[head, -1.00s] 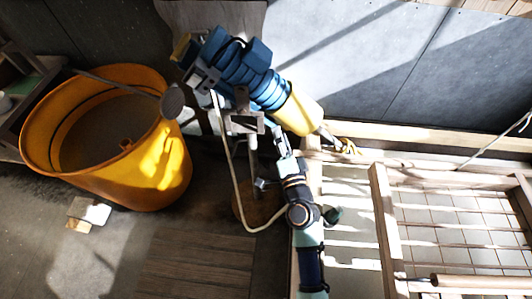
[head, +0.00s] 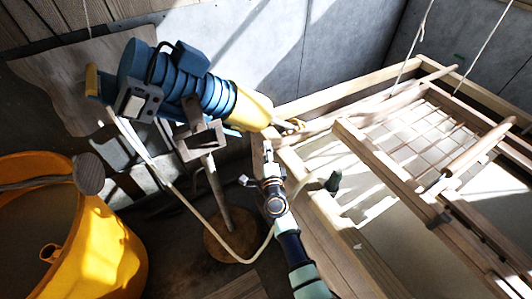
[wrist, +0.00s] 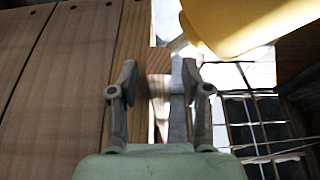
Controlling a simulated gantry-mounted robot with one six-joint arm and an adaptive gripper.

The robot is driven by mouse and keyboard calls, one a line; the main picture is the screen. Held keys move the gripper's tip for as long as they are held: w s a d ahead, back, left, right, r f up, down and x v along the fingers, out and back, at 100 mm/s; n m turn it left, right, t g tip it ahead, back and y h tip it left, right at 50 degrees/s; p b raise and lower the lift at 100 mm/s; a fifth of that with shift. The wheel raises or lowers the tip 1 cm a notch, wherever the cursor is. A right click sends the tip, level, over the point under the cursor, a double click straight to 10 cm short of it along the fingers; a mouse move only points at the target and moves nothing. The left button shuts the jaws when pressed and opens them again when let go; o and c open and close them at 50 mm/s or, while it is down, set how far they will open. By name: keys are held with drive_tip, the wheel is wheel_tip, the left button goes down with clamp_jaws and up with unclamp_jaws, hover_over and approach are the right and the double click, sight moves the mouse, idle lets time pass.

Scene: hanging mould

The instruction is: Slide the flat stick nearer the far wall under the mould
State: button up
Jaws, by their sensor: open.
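The mould (head: 388,165), a wooden frame with a grid, hangs over a wooden vat (head: 330,97) at the right of the head view. A long pale stick (head: 440,75) runs along the mould's far side, nearer the grey wall; I cannot tell whether any part lies under the mould. My gripper (head: 267,146) is left of the mould, below a yellow nose. In the wrist view my gripper (wrist: 158,77) is open, its fingers apart. A brown wooden end (wrist: 158,60) shows between and beyond them; I cannot tell whether it is the stick. The grid (wrist: 255,115) shows at right.
A blue ribbed machine (head: 170,85) with a yellow nose (head: 250,108) stands close above my gripper; the nose also shows in the wrist view (wrist: 245,22). A pale hose loops beside my arm. A yellow tub (head: 105,245) is at lower left. Cords (head: 415,45) rise from the mould.

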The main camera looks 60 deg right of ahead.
drive_tip(key=shift+w+d, duration=0.4)
drive_tip(key=shift+d, duration=0.15)
clamp_jaws()
drive_tip(key=shift+a, duration=0.15)
